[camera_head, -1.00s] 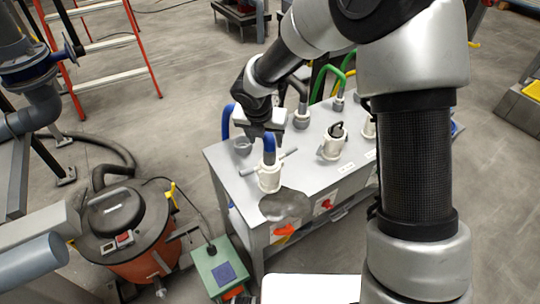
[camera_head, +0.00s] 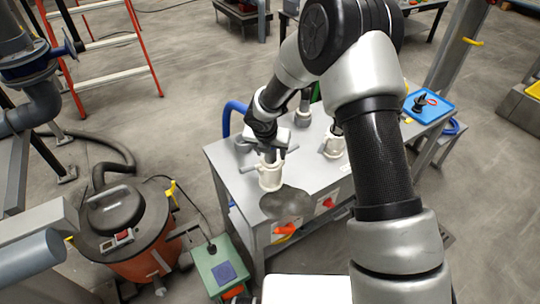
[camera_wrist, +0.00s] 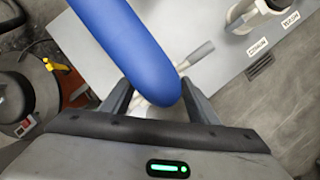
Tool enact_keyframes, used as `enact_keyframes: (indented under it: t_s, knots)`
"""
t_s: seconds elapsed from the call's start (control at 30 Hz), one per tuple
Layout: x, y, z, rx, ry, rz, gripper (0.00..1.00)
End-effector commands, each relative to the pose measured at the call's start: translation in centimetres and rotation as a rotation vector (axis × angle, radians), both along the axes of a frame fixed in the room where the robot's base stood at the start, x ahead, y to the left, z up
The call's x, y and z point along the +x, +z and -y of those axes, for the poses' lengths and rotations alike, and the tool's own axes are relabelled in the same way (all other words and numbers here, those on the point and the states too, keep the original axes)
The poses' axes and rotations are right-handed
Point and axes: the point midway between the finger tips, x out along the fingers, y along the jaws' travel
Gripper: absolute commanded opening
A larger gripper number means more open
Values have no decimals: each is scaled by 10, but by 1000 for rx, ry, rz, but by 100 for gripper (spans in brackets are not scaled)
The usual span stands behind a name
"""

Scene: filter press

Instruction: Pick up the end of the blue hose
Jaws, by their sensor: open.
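The blue hose arcs up behind the left of the table in the head view (camera_head: 232,113). Its end part is hidden there behind my gripper (camera_head: 269,150), just above a white coupling (camera_head: 270,178). In the wrist view the blue hose (camera_wrist: 130,50) comes in from the top and runs down between the two fingers of my gripper (camera_wrist: 157,90). The fingers are open, one on each side of the hose. I cannot tell whether either touches it. The hose hides most of the coupling below.
The coupling has a grey lever (camera_wrist: 196,56) sticking out. Another white coupling (camera_head: 334,146) stands to the right on the grey table (camera_head: 310,185). An orange vacuum (camera_head: 128,235) and a green box (camera_head: 222,265) stand left.

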Motion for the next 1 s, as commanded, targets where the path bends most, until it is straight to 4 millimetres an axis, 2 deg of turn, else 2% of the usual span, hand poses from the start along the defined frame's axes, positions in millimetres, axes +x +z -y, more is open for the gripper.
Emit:
enact_keyframes:
  t_s: [0.13,0.17,0.47,0.77,1.0]
  knots:
    - [0,0,0,1,0,0,54]
    - [0,1,0,1,0,0,51]
    - [0,1,0,1,0,0,1]
    - [1,9,0,2,-1,2,1]
    - [2,55,0,3,-2,6,1]
